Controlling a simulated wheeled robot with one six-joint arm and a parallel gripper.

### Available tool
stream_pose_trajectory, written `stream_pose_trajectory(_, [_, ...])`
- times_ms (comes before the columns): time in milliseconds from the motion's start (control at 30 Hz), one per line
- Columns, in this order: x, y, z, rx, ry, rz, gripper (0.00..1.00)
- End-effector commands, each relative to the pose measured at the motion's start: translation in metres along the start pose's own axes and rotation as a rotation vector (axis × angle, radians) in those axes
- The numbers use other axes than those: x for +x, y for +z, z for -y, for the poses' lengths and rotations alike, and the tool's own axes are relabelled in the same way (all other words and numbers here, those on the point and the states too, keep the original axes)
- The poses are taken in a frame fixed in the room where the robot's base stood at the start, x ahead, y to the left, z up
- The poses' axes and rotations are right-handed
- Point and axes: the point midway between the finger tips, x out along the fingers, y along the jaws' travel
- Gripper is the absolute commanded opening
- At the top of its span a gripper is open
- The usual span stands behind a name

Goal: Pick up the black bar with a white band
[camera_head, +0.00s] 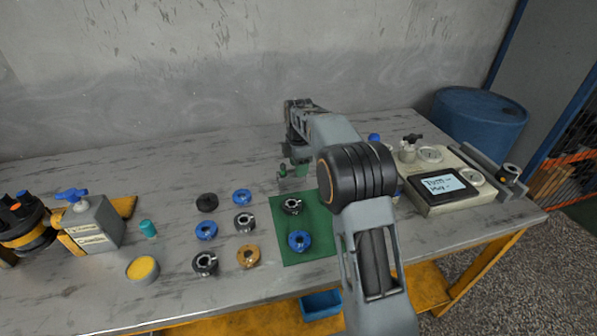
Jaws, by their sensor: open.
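I cannot make out a black bar with a white band in this view; my arm covers part of the table and may hide it. My gripper (293,171) points down above the back part of the green mat (288,254). It is open, and I see nothing clearly held between its fingers. It is small and partly dark here, so its distance above the table is hard to tell.
Black, blue and brass-coloured rings (248,256) lie left of the mat; some sit on it. A yellow-topped cup (142,269), teal cylinder (148,229) and grey valve block (97,225) stand left. A gauge box (443,186) stands right. The back left table is clear.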

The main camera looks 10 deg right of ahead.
Motion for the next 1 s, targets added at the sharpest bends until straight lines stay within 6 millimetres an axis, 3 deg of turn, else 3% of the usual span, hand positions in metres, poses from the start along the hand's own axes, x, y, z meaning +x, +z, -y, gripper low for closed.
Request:
stream_pose_trajectory(133, [-0.0008, 0.0001, -0.0001, 0.0, 0.001, 0.0, 0.46])
stream_pose_trajectory(600, [-0.0011, 0.0, -0.0001, 0.0, 0.001, 0.0, 0.01])
stream_pose_trajectory(1000, [-0.0042, 0.0, -0.0004, 0.0, 0.002, 0.0, 0.0])
